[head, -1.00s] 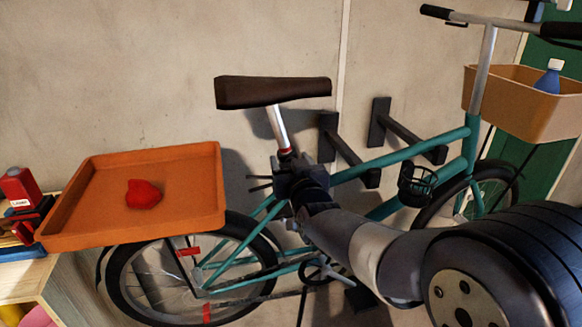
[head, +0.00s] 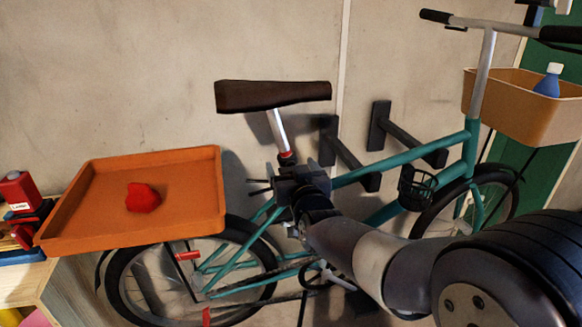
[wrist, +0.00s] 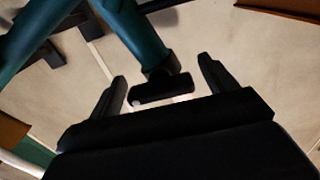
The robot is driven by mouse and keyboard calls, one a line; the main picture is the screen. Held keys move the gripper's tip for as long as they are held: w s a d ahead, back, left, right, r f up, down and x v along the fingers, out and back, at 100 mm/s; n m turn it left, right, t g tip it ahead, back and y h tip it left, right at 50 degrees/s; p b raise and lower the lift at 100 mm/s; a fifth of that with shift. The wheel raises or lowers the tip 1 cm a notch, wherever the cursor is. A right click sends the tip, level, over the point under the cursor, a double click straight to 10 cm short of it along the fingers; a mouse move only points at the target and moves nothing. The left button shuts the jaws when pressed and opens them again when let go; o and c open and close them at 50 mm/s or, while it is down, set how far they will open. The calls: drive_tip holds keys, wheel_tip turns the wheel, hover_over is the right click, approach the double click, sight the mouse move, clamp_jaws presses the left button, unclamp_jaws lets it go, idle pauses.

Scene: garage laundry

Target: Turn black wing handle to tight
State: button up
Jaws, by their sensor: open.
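The black wing handle (wrist: 163,90) shows in the wrist view as a short dark bar at the end of a teal bike tube (wrist: 135,35). It lies between the two fingers of my gripper (wrist: 162,70), with a gap visible on each side. My gripper is open and holds nothing. In the head view my gripper (head: 257,186) is at the teal bike frame (head: 400,158), just below the brown saddle (head: 272,95) and the red seat collar (head: 286,158). Its body hides the handle there. I cannot tell how tight the handle is.
An orange tray (head: 85,190) with a red lump (head: 142,197) is left of the saddle, above the rear wheel. Black wall brackets (head: 410,135) stand behind the frame. A front basket (head: 530,120) holds a blue bottle (head: 547,82). Bare wall lies above.

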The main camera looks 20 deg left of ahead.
drive_tip(key=v, duration=1)
drive_tip(key=shift+w+a, duration=0.15)
drive_tip(key=x, duration=1)
drive_tip(key=shift+w+a, duration=0.1)
drive_tip(key=shift+w, duration=0.15)
